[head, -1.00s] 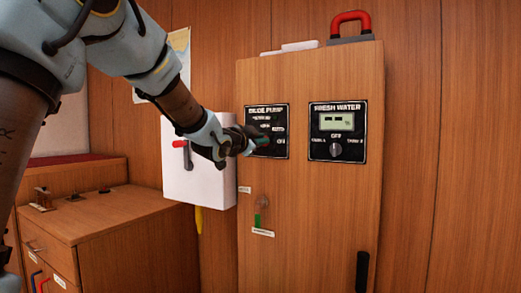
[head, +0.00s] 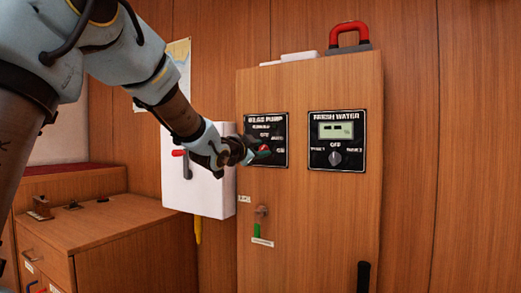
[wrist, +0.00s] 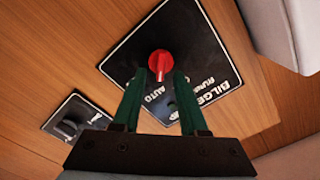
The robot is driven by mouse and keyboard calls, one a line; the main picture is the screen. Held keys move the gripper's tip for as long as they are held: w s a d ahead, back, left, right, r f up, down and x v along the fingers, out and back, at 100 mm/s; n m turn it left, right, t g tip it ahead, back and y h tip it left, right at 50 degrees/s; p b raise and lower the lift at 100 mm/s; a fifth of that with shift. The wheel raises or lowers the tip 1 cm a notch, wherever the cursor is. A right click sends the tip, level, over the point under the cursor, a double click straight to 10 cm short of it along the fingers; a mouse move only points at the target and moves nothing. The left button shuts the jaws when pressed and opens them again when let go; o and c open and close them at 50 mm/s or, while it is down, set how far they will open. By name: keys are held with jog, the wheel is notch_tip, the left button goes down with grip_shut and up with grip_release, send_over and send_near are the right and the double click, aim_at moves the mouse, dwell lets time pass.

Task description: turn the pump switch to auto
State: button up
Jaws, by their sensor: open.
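The bilge pump panel (head: 281,120) is a black plate on the wooden cabinet, with a red rotary switch (head: 263,148). In the wrist view the panel appears turned over, with the red switch (wrist: 161,64) near its middle and the word AUTO beside it. Which label the switch points to, I cannot tell. My gripper (wrist: 161,73) is open, its two green fingers on either side of the switch as seen from the wrist. Contact is not clear. In the head view my gripper (head: 257,156) hides the lower left of the panel.
A fresh water panel (head: 337,161) with a display and grey knob is to the right. A white box (head: 206,198) with a red-handled lever is close left of the cabinet. A green-tagged key (head: 257,229) hangs below. A red-handled object (head: 349,30) is on top.

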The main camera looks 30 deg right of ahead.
jog(key=v, duration=1)
jog(key=shift+a, duration=0.2)
jog(key=w+a+f+n+y, duration=0.3)
jog(key=a+f+n+y, duration=0.2)
jog(key=a+f, duration=0.5)
jog(key=w+a+f+n+y, duration=0.5)
jog(key=a+f, duration=0.3)
jog(key=a, duration=0.3)
jog(key=s+a+f+n+g+y, duration=0.3)
jog(key=s+a+f+n+g, duration=0.15)
jog(key=s+a+f, duration=0.4)
jog(key=s+a+f+n+g+y, duration=0.3)
jog(key=s+a+f+n, duration=0.3)
jog(key=s+a, duration=0.4)
notch_tip(320, 180, up, 23)
jog(key=w+a+p, duration=0.1)
jog(key=p, duration=2.1)
jog(key=shift+w+f, duration=0.15)
jog(key=shift+w, duration=0.2)
jog(key=shift+m, duration=0.25)
